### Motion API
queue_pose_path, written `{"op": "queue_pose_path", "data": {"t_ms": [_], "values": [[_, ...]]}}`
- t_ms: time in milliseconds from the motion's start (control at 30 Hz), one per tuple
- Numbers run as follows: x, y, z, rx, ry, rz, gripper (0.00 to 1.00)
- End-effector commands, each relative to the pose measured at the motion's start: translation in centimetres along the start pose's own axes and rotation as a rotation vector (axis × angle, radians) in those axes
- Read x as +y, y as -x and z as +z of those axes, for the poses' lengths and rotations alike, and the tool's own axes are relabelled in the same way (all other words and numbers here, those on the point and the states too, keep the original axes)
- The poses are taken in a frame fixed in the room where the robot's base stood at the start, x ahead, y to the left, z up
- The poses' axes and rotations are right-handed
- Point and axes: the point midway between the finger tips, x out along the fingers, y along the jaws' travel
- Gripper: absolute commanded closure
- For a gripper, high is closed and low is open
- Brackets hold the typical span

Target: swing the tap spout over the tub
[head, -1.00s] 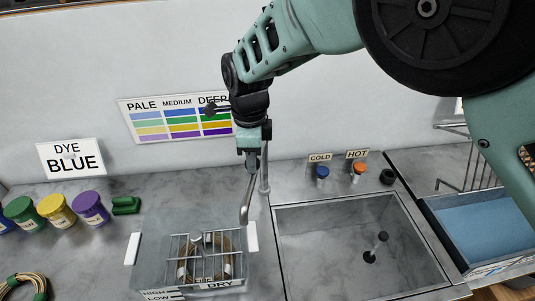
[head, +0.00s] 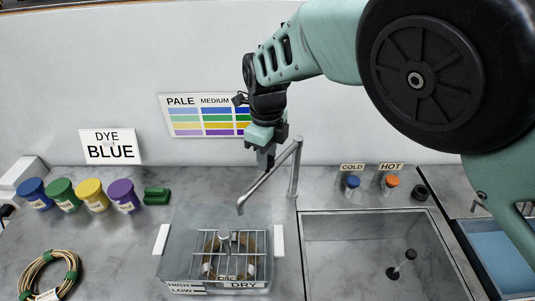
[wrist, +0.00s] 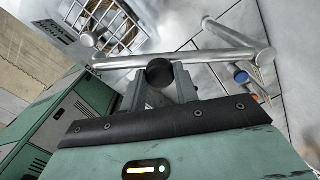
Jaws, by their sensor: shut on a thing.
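The grey tap spout (head: 268,183) slants from the top of its post (head: 293,180) down to the left. In the head view its open end appears at the back of the clear tub (head: 176,240), right of its middle; how exactly it lies above the tub is hard to judge. My gripper (head: 265,165) is shut on the spout partway along. In the wrist view the spout (wrist: 205,57) crosses just beyond my jaws, its end near the wire rack (wrist: 115,20). A coil (head: 212,268) sits inside the tub's rack.
The sink (head: 340,240) is right of the tub, with a cold knob (head: 352,182) and hot knob (head: 391,182) behind it. Dye pots (head: 91,192), a green block (head: 157,196) and a loose cane coil (head: 38,275) lie left.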

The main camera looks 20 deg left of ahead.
Motion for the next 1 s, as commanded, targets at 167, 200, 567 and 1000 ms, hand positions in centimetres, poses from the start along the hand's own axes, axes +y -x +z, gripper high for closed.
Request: {"op": "queue_pose_path", "data": {"t_ms": [167, 200, 567, 1000], "values": [[0.0, 0.2, 0.3, -0.009, -0.003, -0.003, 0.64], [0.0, 0.2, 0.3, -0.01, -0.003, -0.003, 0.53], [0.0, 0.3, 0.2, -0.006, -0.001, -0.002, 0.48], [-0.1, 8.2, 0.2, -0.011, 0.0, -0.006, 0.48]]}}
